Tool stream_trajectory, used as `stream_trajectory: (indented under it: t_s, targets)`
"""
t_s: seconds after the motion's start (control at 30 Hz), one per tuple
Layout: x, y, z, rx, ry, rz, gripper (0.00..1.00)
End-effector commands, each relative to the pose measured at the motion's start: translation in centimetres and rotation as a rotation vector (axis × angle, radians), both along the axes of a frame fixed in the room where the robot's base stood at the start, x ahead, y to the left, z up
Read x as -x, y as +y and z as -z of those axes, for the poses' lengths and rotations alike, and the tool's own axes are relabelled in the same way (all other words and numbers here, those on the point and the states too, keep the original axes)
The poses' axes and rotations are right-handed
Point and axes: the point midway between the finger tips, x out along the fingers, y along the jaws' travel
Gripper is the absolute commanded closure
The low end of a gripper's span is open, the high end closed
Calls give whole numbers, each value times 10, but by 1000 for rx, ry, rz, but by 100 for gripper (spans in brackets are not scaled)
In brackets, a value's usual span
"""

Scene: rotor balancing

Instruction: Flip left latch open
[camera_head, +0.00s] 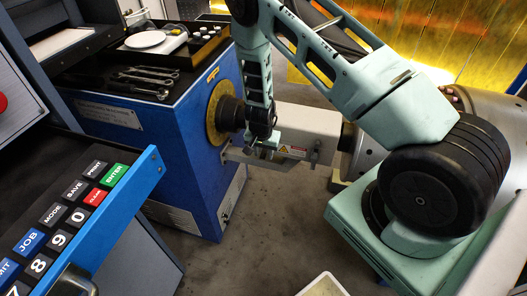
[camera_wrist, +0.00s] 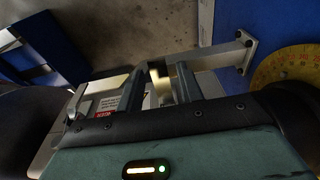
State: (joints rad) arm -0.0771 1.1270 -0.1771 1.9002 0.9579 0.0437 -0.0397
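The grey guard (camera_head: 315,125) with a yellow warning label lies beside the blue balancing machine, and its pale housing also shows in the wrist view (camera_wrist: 60,135). My gripper (camera_head: 262,143) points down at the guard's left end, near the machine's black spindle. In the wrist view my gripper's two fingers (camera_wrist: 161,90) stand apart. A small pale, brass-coloured piece (camera_wrist: 160,76), perhaps the left latch, shows between them; I cannot tell whether they touch it. A grey bracket arm with a bolted end plate (camera_wrist: 243,52) is to the right of the fingers. The latch's position is unclear in the head view.
The blue machine (camera_head: 205,130) carries a yellow graduated dial (camera_head: 216,112) close to my gripper. A keypad panel (camera_head: 75,215) stands at front left. Bare floor (camera_head: 265,240) lies below the guard.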

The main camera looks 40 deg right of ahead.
Motion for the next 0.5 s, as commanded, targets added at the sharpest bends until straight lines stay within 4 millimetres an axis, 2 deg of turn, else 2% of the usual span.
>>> stream_trajectory:
  t_s: [0.33, 0.5]
  targets:
    - [-1, 0, -3, 2, -3, 0, 60]
    - [0, 3, -24, 2, -5, -3, 60]
